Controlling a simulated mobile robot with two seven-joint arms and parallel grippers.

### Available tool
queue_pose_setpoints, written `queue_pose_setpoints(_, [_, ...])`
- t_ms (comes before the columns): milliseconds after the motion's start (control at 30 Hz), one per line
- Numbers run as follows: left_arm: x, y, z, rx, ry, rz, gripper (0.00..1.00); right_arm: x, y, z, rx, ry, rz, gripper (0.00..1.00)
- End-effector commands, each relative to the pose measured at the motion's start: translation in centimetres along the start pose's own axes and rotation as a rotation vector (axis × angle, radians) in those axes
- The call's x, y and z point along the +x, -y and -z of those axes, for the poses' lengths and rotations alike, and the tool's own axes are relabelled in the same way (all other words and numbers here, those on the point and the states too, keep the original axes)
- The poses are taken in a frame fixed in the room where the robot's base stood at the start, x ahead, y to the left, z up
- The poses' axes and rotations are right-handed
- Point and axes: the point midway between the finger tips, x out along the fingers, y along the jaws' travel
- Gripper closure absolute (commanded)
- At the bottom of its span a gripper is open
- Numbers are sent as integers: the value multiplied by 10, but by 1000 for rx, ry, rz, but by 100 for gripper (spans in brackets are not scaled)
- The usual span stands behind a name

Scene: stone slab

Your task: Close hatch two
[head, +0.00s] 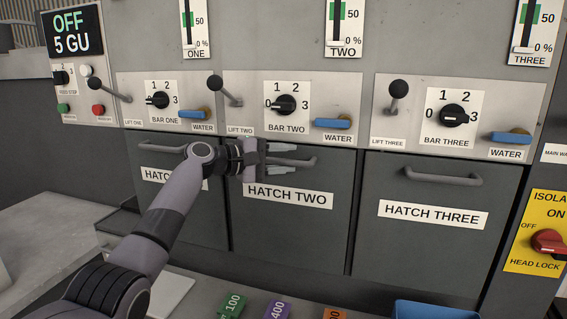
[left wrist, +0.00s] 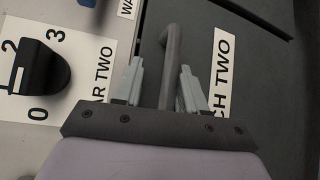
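Hatch two (head: 290,225) is a dark grey panel with a white "HATCH TWO" label and a grey bar handle (head: 305,162) near its top. The panel looks close to in line with its neighbours, but I cannot tell if it is fully flush. My left gripper (head: 282,158) is at this handle, covering its left part in the head view. In the left wrist view the handle (left wrist: 170,65) runs between the two fingers of the gripper (left wrist: 162,78), with gaps on both sides. The left gripper is open around the bar. My right gripper is not in view.
Hatch one (head: 200,215) is on the left, partly behind my arm, and hatch three (head: 430,245) is on the right. Above are the bar two knob (head: 285,104), a lift lever (head: 216,83) and a blue water handle (head: 333,123). Coloured blocks (head: 278,309) and a blue tray (head: 435,310) are below.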

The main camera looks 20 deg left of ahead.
Motion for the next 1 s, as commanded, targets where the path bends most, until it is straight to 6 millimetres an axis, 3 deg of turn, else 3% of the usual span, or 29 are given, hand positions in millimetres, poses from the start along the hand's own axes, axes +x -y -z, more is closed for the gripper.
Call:
queue_pose_setpoints(533, [-6,5,1,-1,0,8,59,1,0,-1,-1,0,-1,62])
queue_pose_setpoints(1000, [-59,3,1,0,-1,5,59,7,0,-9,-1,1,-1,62])
